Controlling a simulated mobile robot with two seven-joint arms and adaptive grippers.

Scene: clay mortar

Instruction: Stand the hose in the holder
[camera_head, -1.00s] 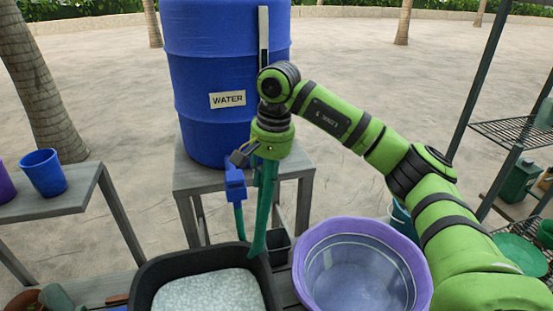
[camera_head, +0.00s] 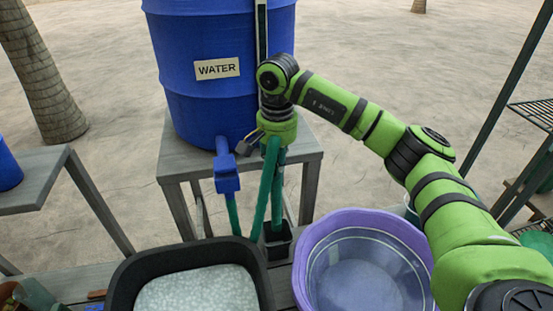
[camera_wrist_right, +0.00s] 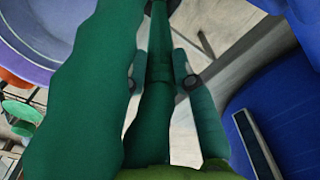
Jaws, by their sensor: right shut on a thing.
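The green hose (camera_head: 267,185) hangs from my right gripper (camera_head: 274,150), which points down in front of the water stand. In the right wrist view the gripper (camera_wrist_right: 163,78) is shut on the hose (camera_wrist_right: 158,112); a thick length of hose also passes along the left. In the head view two green lengths run down below the gripper. The right one reaches the black holder (camera_head: 279,243), a small open box on the low bench. I cannot tell whether its end is inside. My left gripper is out of view.
A blue water barrel (camera_head: 190,100) stands on a grey stand (camera_head: 305,155), its blue tap (camera_head: 227,178) left of the gripper. A black tub (camera_head: 128,275) of pale grains and a purple basin (camera_head: 303,250) flank the holder closely. A shelf rack stands at right.

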